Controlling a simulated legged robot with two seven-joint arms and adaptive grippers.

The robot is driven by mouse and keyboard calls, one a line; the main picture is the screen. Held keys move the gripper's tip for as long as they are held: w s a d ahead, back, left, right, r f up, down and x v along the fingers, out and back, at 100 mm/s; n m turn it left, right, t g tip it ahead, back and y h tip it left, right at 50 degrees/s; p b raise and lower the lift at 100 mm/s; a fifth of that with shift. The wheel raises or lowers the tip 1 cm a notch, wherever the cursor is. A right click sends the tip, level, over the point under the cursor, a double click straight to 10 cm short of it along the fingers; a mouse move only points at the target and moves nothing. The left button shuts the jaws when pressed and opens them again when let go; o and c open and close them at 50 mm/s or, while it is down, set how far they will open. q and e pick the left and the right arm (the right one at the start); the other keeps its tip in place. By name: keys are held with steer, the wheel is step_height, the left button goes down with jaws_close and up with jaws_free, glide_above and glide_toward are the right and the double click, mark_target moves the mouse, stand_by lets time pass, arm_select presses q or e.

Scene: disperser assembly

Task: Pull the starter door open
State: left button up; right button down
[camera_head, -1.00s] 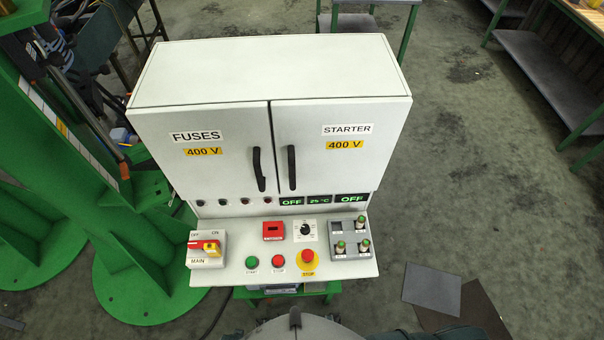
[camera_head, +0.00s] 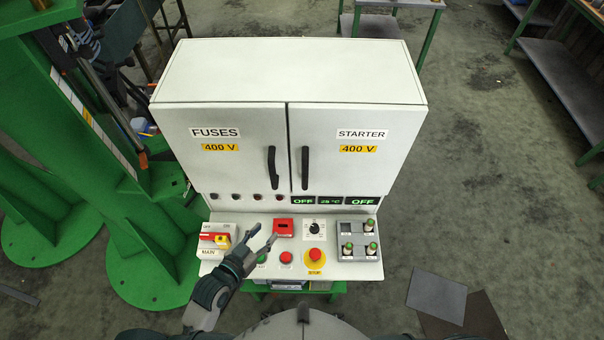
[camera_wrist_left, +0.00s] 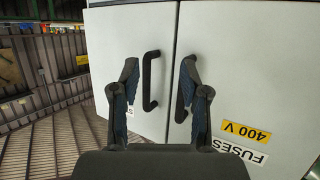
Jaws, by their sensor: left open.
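The starter door (camera_head: 345,145) is the right white door of the cabinet, with a black vertical handle (camera_head: 305,168) near its left edge. It is shut. My left gripper (camera_head: 264,235) is open and empty above the control panel, in front of and below the doors. In the left wrist view, which is turned upside down, the starter handle (camera_wrist_left: 150,80) shows between the spread fingers (camera_wrist_left: 160,68), apart from them. The fuses handle (camera_wrist_left: 182,100) is partly hidden by the right finger there. My right gripper is out of view.
The fuses door (camera_head: 225,150) is shut beside the starter door. The control panel (camera_head: 325,265) juts out below, with a red main switch (camera_head: 215,238), push buttons and a red stop button (camera_head: 315,255). A green frame (camera_head: 130,220) stands at left. Floor at right is mostly clear.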

mark_target(303, 179)
arm_select(q)
step_height(303, 179, up, 8)
steer(key=w+d+t+h, duration=0.1)
steer(key=d+t+h, duration=0.1)
steer(key=t+h, duration=0.1)
steer(key=shift+m, duration=0.4)
steer(key=x, duration=0.5)
steer(key=p+x, duration=0.1)
steer(key=x, duration=0.5)
steer(key=p+x, duration=0.1)
steer(key=x, duration=0.5)
steer(key=shift+d+f, duration=0.2)
steer(key=shift+f, duration=0.1)
jaws_close()
